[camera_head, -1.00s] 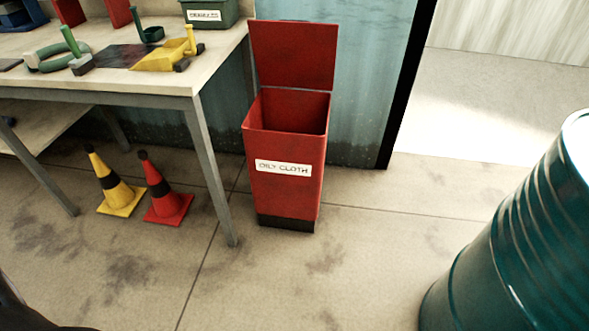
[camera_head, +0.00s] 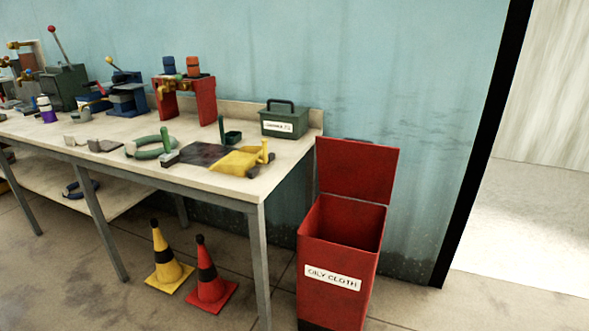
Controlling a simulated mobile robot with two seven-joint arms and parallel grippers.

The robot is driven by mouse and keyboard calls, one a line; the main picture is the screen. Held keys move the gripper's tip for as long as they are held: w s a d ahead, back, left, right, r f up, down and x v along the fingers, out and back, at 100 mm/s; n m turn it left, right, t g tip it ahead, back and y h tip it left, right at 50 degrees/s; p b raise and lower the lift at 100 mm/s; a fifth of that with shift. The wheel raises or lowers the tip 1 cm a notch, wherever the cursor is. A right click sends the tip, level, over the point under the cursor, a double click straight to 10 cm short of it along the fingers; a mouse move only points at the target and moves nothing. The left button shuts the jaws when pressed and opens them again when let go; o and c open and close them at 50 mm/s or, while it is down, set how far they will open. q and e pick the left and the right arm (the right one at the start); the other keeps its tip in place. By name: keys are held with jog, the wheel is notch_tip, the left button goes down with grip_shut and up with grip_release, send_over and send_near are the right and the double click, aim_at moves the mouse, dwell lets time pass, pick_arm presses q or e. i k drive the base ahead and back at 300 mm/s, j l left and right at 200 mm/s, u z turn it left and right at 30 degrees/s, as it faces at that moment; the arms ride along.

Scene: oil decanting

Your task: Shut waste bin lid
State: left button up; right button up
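The waste bin (camera_head: 335,285) is a tall red box with a white label reading "OILY CLOTH". It stands on the floor at the lower right of the head view, just right of the workbench. Its red lid (camera_head: 357,170) stands upright, hinged at the back rim, so the bin is open. The part of the inside that shows is dark red and looks empty; the bottom is hidden. The bin's base is cut off by the lower picture edge. Neither of my grippers is in view.
A workbench (camera_head: 110,155) runs along the blue wall, holding tools, a red stand (camera_head: 207,97) and a green box (camera_head: 285,121). A yellow cone (camera_head: 166,262) and a red cone (camera_head: 208,280) stand under it. Right of the bin, the floor is clear to a bright doorway.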

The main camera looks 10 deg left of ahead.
aim_at(366, 171)
jog(key=i+l+u, duration=0.2)
jog(key=u, duration=0.2)
jog(key=i+l+u, duration=0.2)
jog(key=u, duration=0.2)
jog(key=i+l+u, duration=0.1)
jog(key=l+u, duration=1.2)
jog(key=l, duration=1.8)
